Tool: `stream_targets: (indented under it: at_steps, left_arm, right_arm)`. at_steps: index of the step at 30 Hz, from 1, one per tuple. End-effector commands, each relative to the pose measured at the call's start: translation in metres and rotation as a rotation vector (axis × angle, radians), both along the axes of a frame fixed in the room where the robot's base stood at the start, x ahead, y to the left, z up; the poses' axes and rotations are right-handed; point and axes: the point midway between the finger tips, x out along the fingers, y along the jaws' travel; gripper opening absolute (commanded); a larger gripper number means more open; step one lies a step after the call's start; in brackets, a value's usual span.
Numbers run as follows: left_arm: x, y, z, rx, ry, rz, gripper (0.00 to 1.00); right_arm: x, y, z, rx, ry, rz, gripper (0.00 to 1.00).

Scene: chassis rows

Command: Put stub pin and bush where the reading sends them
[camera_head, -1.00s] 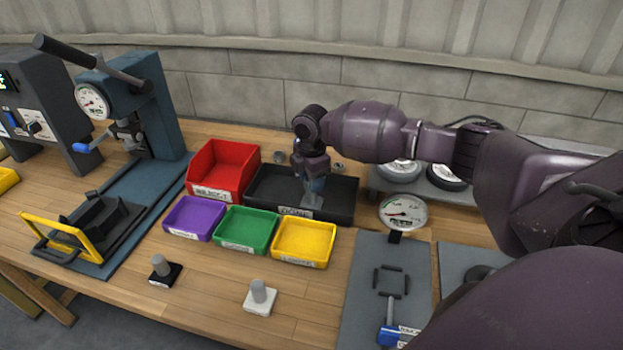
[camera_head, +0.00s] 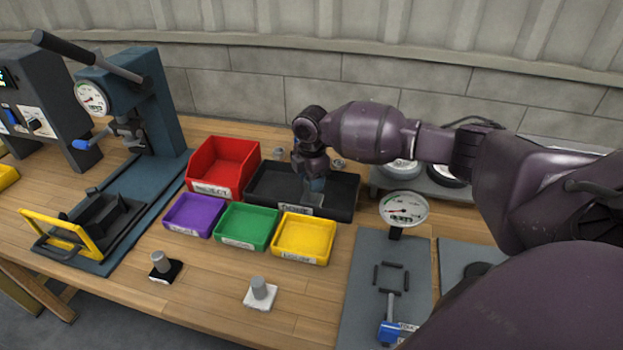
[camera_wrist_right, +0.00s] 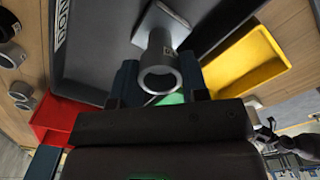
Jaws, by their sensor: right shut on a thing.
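My right gripper (camera_head: 316,184) is low over the black tray (camera_head: 262,203) at the back of the bench. It is shut on a grey hollow piece that looks like the bush (camera_wrist_right: 159,78); its round open end shows between the fingers in the right wrist view. Whether it touches the tray floor I cannot tell. A grey pin (camera_head: 158,259) stands upright on a small black base, and another grey pin (camera_head: 259,286) on a white base, both at the front of the bench. A dial gauge (camera_head: 403,208) stands right of the tray.
A red bin (camera_head: 222,165) stands left of the black tray. Purple (camera_head: 193,214), green (camera_head: 246,226) and yellow (camera_head: 303,238) trays sit before it. A lever press (camera_head: 140,110) is at left. Small ring parts (camera_wrist_right: 12,55) lie beyond the tray.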

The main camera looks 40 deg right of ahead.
Motion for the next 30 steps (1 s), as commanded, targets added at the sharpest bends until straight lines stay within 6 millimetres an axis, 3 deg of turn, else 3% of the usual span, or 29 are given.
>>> stream_targets:
  at_steps: [29, 30]
  left_arm:
    - [-0.003, 0.000, -0.006, 0.000, 0.008, 0.001, 0.43]
    - [-0.003, 0.000, -0.006, 0.000, 0.008, 0.001, 0.43]
  right_arm:
    - [0.000, -0.001, -0.016, 0.000, 0.000, 0.000, 0.15]
    - [0.000, -0.001, -0.016, 0.000, 0.000, 0.000, 0.42]
